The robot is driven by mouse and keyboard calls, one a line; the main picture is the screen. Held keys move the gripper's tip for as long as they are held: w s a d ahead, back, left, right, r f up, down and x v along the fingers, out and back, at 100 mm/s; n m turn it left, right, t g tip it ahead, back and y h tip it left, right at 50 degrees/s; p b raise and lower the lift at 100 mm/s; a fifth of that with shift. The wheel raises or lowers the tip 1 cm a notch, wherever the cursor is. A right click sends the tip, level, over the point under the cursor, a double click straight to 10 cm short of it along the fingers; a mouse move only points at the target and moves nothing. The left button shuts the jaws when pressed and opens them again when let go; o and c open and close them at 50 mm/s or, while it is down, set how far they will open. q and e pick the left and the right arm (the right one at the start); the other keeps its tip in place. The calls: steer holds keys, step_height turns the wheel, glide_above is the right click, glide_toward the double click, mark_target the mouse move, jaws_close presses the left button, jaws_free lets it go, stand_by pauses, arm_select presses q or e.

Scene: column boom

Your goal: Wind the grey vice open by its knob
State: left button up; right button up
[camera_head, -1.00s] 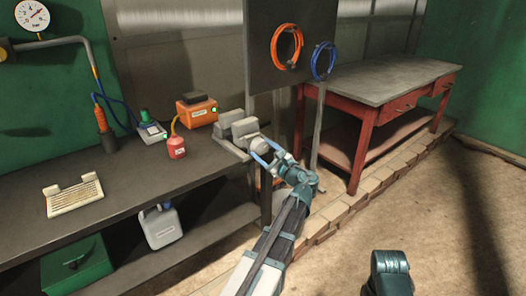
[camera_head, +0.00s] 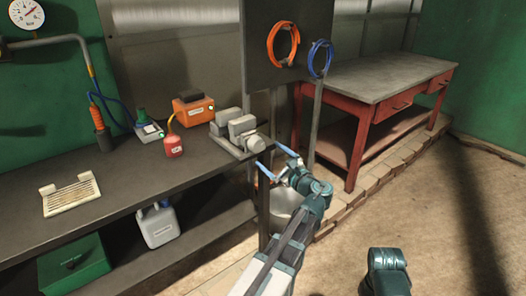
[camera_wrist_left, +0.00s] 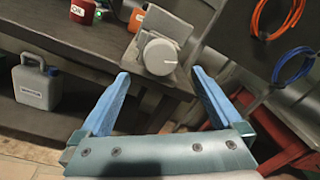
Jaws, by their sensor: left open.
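The grey vice (camera_head: 234,131) sits at the right end of the dark workbench. Whether the vice jaws are apart is hard to tell. A dark arm part of mine stands at the lower right of the head view; no right gripper fingers show.
A red oil bottle (camera_head: 173,146) and an orange box (camera_head: 194,110) stand left of the vice. A dark panel (camera_head: 287,45) with orange and blue hose coils rises behind. A grey bucket (camera_head: 286,203) stands below the gripper. A red table (camera_head: 372,85) is at right.

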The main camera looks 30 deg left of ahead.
arm_select(q)
steer(key=v, duration=0.7)
steer(key=shift+d, duration=0.2)
steer(key=s+d+f+n+g+h, duration=0.2)
steer(key=s+d+f+n+h, duration=0.25)
steer(key=f, duration=0.35)
steer(key=s+d+f+n+g+h, duration=0.25)
steer(key=s+d+f, duration=0.2)
steer(key=f, duration=0.35)
steer(key=s+d+f+n+g+h, duration=0.2)
steer(key=s+d+f+n+h, duration=0.15)
steer(key=s+d, duration=0.3)
steer(key=s+d+f+n+g+h, duration=0.2)
steer(key=s+d+f+n+h, duration=0.1)
steer(key=s+d+h, duration=0.3)
step_height(320, 180, up, 18)
steer(key=d+y+p, duration=0.1)
steer(key=p, duration=1.6)
steer(key=shift+w+f, duration=0.15)
steer(key=shift+w, duration=0.35)
steer(key=shift+m, duration=0.25)
